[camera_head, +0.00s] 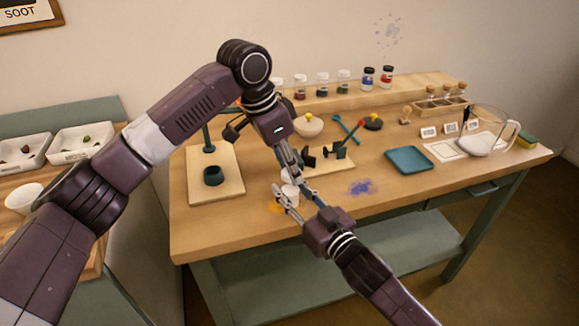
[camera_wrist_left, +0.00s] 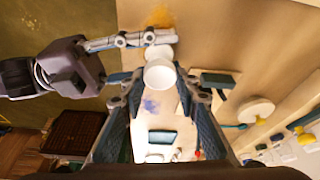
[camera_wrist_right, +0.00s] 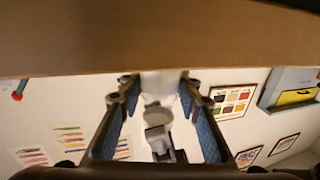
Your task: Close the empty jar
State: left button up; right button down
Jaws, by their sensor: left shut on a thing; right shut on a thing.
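A small white jar (camera_head: 291,194) is above the front of the wooden table in the head view, partly hidden by fingers. My right gripper (camera_wrist_right: 158,86) is shut on this jar (camera_wrist_right: 160,82), which shows between its fingertips. My left gripper (camera_wrist_left: 158,82) is shut on a white round lid (camera_wrist_left: 160,74) and holds it at the jar. In the left wrist view the jar (camera_wrist_left: 159,52) shows just beyond the lid, partly covered by it. The lid also shows as a pale disc in the right wrist view (camera_wrist_right: 160,104). I cannot tell whether lid and jar touch.
A wooden stand (camera_head: 228,186) is left of the grippers, and a board with dark blocks (camera_head: 335,163) is close behind them. Orange powder (camera_head: 275,207) lies beside the jar and blue powder (camera_head: 361,187) to the right. A blue tray (camera_head: 409,160) and glass jug (camera_head: 487,140) stand further right.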

pick_arm(q)
jog(key=shift+f, duration=0.6)
jog(key=m+g, duration=0.1)
jog(key=m, duration=0.2)
jog(key=m+g, duration=0.1)
jog(key=m, duration=0.2)
jog(key=shift+w, duration=0.15)
jog(key=m+g, duration=0.1)
jog(key=m, duration=0.3)
jog(key=shift+w, duration=0.1)
jog(key=shift+m+g, duration=0.4)
jog(key=shift+m, duration=1.1)
jog(key=o, duration=0.7)
jog(key=shift+o, duration=0.2)
jog(key=shift+r, duration=0.1)
